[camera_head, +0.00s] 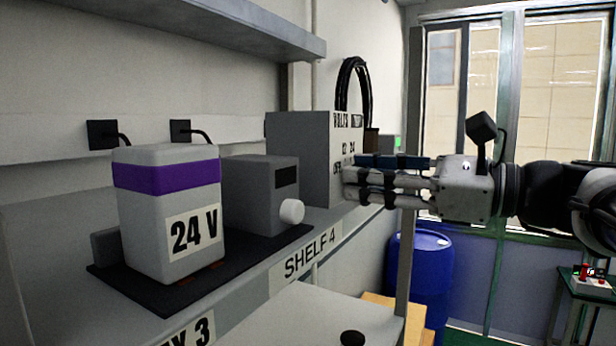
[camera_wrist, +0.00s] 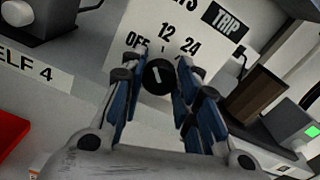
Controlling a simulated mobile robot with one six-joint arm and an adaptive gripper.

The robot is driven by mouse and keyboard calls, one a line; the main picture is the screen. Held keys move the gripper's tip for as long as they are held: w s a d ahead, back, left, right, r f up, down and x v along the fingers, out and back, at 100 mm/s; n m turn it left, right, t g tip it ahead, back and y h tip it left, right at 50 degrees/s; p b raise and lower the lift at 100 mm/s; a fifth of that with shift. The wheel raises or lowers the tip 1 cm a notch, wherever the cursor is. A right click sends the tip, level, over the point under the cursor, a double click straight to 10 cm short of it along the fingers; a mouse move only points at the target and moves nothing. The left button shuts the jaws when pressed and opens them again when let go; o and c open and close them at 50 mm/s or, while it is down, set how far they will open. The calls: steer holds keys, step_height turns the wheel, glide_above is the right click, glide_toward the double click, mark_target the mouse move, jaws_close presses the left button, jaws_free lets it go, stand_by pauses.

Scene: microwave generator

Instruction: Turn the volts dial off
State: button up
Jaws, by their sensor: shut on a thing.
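The volts dial (camera_wrist: 158,76) is a small round black knob with a short white mark, on the pale front panel of a grey box (camera_head: 298,150). The panel is lettered OFF, 12 and 24 above the dial in the wrist view. The white mark points roughly upward there; I cannot tell exactly which label it meets. My gripper (camera_wrist: 162,64) is shut on the dial, one finger on each side of it. In the head view my gripper (camera_head: 348,182) reaches in from the right to the panel, and its fingers hide the dial.
A white 24 V container (camera_head: 170,245) with a purple band and a grey unit with a white knob (camera_head: 291,211) stand left of the box on a dark mat. A shelf (camera_head: 225,28) hangs above. A blue barrel (camera_head: 425,270) stands below right. A TRIP label (camera_wrist: 224,21) is on the panel.

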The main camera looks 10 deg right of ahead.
steer(key=o, duration=1.1)
steer(key=shift+c, duration=0.2)
steer(key=shift+d, duration=0.1)
steer(key=v, duration=1.2)
